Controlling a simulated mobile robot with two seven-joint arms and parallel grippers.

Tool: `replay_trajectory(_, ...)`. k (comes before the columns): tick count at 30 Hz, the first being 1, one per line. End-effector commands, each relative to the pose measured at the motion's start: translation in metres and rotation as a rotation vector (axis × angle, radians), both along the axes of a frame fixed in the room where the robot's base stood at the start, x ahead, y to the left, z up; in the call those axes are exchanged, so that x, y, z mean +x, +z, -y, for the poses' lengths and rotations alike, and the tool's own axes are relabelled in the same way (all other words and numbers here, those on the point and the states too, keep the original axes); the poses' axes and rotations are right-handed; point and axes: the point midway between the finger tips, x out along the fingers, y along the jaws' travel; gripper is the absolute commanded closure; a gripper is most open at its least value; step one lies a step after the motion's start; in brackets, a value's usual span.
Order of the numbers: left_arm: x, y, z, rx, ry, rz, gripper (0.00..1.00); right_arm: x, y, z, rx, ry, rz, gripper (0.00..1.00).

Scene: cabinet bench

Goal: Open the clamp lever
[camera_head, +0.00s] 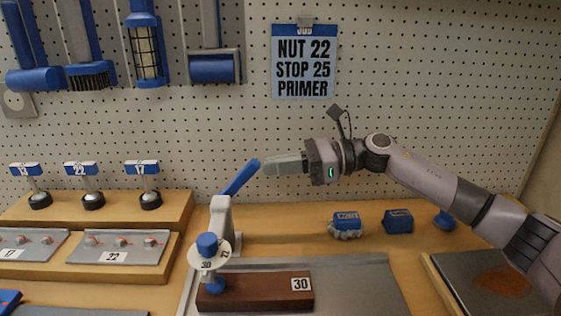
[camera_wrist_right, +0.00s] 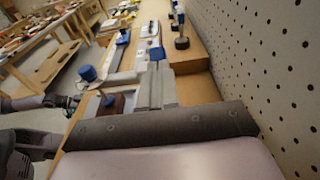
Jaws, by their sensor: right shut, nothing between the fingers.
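The clamp lever (camera_head: 241,177) is a blue handle that slants up and to the right from the pale grey clamp body (camera_head: 221,215). The clamp's blue knob (camera_head: 207,244) and round tag "30" stand over a brown block (camera_head: 255,292) labelled "30". My right gripper (camera_head: 266,165) is shut and empty, pointing left, with its tips right at the lever's upper end. I cannot tell whether they touch. In the right wrist view, the grey fingers (camera_wrist_right: 155,88) reach toward the blue lever (camera_wrist_right: 157,54), and the blue knob (camera_wrist_right: 88,73) is to their left. My left gripper does not show.
A pegboard (camera_head: 400,80) stands close behind, with a "NUT 22 STOP 25 PRIMER" sign (camera_head: 304,62). Wooden steps (camera_head: 120,208) with numbered tools are at left. Small blue items (camera_head: 397,221) lie under my right arm. A dark tray (camera_head: 490,280) is at right.

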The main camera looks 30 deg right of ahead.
Motion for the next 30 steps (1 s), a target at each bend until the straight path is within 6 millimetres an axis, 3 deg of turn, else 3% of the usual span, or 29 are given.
replay_trajectory(7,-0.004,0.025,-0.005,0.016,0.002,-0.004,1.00,0.005,0.024,-0.012,-0.130,0.004,-0.057,1.00)
replay_trajectory(12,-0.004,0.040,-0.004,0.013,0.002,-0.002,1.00,0.011,0.033,-0.026,-0.128,0.004,-0.062,1.00)
replay_trajectory(30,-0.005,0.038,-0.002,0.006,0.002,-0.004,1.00,0.041,0.057,-0.087,-0.128,0.003,-0.060,1.00)
